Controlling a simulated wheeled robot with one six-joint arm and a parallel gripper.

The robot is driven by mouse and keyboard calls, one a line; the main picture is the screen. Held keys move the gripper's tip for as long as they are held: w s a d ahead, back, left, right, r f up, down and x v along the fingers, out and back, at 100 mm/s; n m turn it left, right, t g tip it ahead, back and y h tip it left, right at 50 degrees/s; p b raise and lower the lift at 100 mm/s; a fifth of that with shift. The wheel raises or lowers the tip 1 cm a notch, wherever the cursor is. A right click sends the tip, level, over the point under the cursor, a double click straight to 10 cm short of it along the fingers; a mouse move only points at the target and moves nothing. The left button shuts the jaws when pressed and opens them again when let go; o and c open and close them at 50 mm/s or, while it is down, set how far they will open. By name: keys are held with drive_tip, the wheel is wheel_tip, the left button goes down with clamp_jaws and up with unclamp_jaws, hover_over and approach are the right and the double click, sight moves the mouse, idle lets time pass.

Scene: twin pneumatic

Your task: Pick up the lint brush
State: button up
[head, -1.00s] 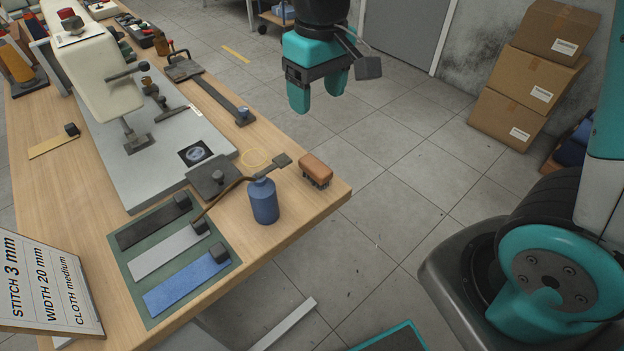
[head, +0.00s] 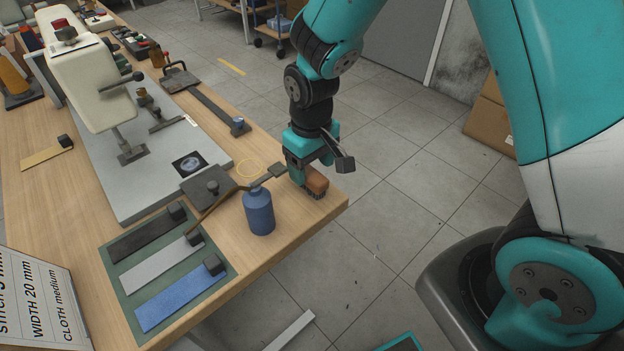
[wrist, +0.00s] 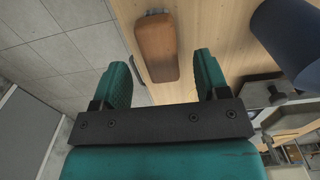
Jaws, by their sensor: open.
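The lint brush (head: 316,185) has an orange-brown block with dark bristles below. It lies on the wooden table near its right corner, to the right of the blue bottle (head: 259,212). My gripper (head: 305,172) is right at the brush in the head view and partly covers it. In the wrist view the lint brush (wrist: 156,47) lies ahead of the two teal fingers, in line with the gap between them. My gripper (wrist: 164,80) is open with nothing between the fingers.
The blue bottle also shows close on the right in the wrist view (wrist: 290,38). The table edge (head: 330,216) is close to the brush, with floor beyond.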

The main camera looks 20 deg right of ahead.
sight(312, 173)
drive_tip(key=shift+f, duration=1.5)
drive_tip(key=c, duration=1.1)
drive_tip(key=shift+o, duration=0.2)
drive_tip(key=shift+r, duration=0.1)
wheel_tip(312, 173, up, 20)
drive_tip(key=p, duration=0.1)
drive_tip(key=shift+o, duration=1)
drive_tip(key=shift+c, duration=0.3)
